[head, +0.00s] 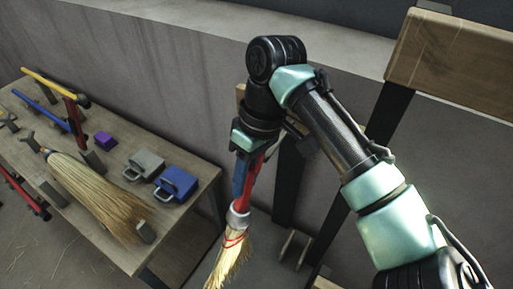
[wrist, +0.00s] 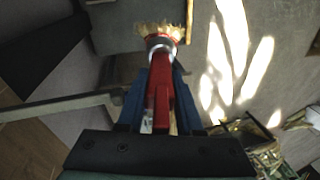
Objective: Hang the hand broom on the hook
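The hand broom has a red handle (head: 254,182), a pale metal collar and straw bristles (head: 232,256). My gripper (head: 241,178) points down with its blue fingers around the handle, and the bristles hang below, clear of the table. In the wrist view, the red handle (wrist: 160,88) lies between the two blue fingers of my gripper (wrist: 160,75), with the collar and bristles pointing away at the top. The hook is not clearly identifiable; small pale pegs (head: 289,244) show low beside the dark posts.
A wooden table (head: 190,226) at left holds a large straw broom (head: 95,192), blue box (head: 176,183), grey box (head: 143,165), purple block (head: 105,140) and several coloured tools. A frame with dark posts (head: 388,118) and a wooden board (head: 460,55) stands at right, behind my arm. A wall runs behind.

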